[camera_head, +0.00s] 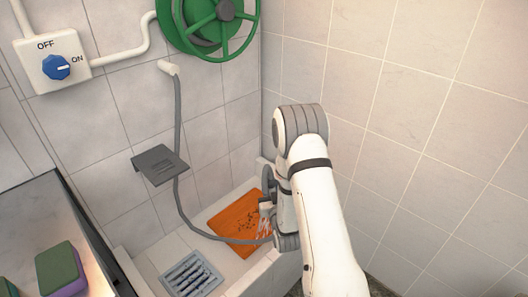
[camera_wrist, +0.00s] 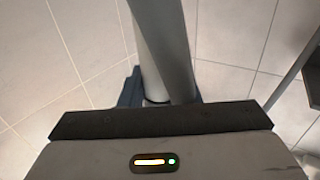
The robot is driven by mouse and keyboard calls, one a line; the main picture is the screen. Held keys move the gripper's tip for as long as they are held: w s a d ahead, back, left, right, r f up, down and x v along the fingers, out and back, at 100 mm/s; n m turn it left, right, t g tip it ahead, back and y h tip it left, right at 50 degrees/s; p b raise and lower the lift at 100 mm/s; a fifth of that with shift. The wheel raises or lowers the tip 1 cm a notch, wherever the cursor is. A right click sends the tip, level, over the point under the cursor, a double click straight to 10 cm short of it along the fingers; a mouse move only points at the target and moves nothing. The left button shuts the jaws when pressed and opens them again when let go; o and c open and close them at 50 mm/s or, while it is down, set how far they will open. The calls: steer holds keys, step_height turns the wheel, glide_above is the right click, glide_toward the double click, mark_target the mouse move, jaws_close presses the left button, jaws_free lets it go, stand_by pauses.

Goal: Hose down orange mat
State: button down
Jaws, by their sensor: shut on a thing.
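The orange mat (camera_head: 232,214) lies in the white wash basin (camera_head: 225,261) in the head view. Dark specks cover its middle, and my arm hides part of its right side. My gripper (camera_head: 267,204) is above the mat's right edge. It is shut on the grey hose's spray head, which shows as a grey cylinder (camera_wrist: 163,45) in the wrist view. Pale streaks like water fall from there onto the mat's right part. The grey hose (camera_head: 179,130) hangs from the wall outlet and loops across the basin. The blue knob (camera_head: 56,67) seems turned to ON.
A grey drain grate (camera_head: 190,276) lies left of the mat. A dark wall shelf (camera_head: 160,164) juts out above the basin. A green hose reel (camera_head: 208,25) hangs high on the wall. A green and purple sponge (camera_head: 60,269) sits on the dark counter. Tiled wall stands close at right.

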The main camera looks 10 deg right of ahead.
steer(key=w+r+n+g+y+b, duration=0.25)
steer(key=w+n+y+b, duration=0.4)
steer(key=w+b, duration=1.15)
steer(key=s+a+f+m+y+b, duration=0.1)
steer(key=s+a+f+b, duration=0.1)
steer(key=s+a+b, duration=0.5)
steer(key=shift+s+a+f, duration=0.25)
steer(key=shift+s+a, duration=0.7)
steer(key=shift+a, duration=1.3)
stand_by(0.5)
stand_by(0.5)
